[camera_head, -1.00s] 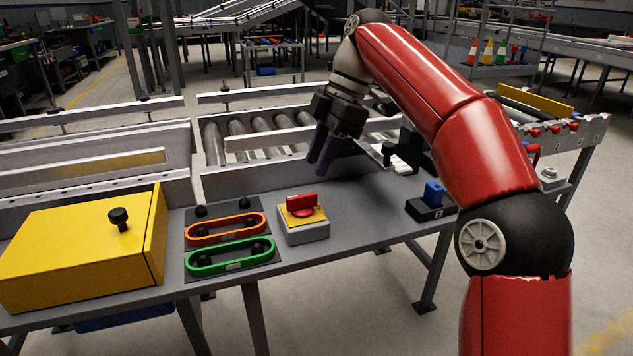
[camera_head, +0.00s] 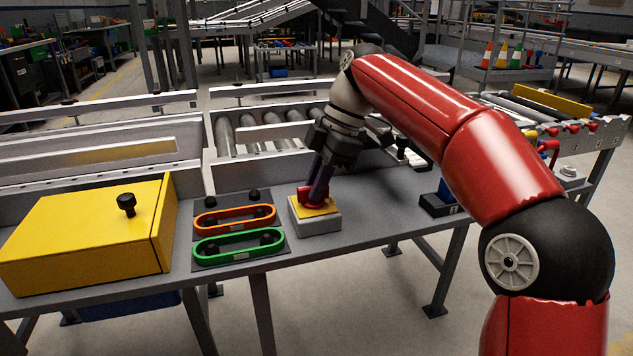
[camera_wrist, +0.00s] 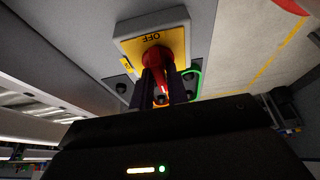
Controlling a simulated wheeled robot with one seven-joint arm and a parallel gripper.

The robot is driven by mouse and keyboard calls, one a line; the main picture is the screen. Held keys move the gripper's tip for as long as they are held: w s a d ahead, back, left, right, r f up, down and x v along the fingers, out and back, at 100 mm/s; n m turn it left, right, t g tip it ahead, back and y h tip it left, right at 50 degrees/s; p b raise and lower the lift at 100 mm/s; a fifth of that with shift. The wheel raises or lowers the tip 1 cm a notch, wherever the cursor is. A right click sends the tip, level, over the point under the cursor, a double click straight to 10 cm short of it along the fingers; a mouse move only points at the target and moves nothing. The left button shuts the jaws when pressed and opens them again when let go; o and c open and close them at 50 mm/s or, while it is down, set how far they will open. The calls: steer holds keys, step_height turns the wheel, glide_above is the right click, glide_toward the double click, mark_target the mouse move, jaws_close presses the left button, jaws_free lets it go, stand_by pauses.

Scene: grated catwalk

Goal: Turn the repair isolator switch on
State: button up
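The repair isolator switch is a grey box (camera_head: 314,222) with a yellow plate (camera_head: 326,208) and a red handle (camera_head: 306,196), on the grey bench. In the wrist view the plate (camera_wrist: 172,41) carries the word OFF, upside down, and the red handle (camera_wrist: 155,58) stands out from it. My gripper (camera_head: 316,192) points down at the switch, and its dark fingers (camera_wrist: 163,88) are on either side of the handle. The fingers hide part of the handle. I cannot tell whether they press on it or only straddle it.
Left of the switch lie an orange-framed part (camera_head: 234,219) and a green-framed part (camera_head: 238,246), then a yellow box (camera_head: 80,240) with a black knob. A blue-topped black block (camera_head: 440,207) stands to the right. Conveyor rails run behind. The bench's front edge is close.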

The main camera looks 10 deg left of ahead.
jaws_close()
steer(key=shift+m, duration=0.5)
steer(key=m+t, duration=0.1)
steer(key=m, duration=0.1)
steer(key=shift+s+m, duration=0.1)
steer(key=shift+m, duration=0.3)
steer(key=m+t, duration=0.2)
steer(key=m, duration=0.2)
steer(key=shift+s+r+m, duration=0.1)
steer(key=shift+s+m, duration=0.05)
steer(key=shift+m, duration=0.15)
steer(key=m+t+p, duration=0.1)
steer(key=m+t, duration=0.1)
steer(key=m, duration=0.2)
steer(key=shift+s+a+r+m, duration=0.1)
steer(key=shift+m, duration=0.2)
steer(key=m+t+h+p, duration=0.1)
steer(key=m+p, duration=0.1)
steer(key=m, duration=0.2)
steer(key=shift+m, duration=0.4)
steer(key=shift+h, duration=0.3)
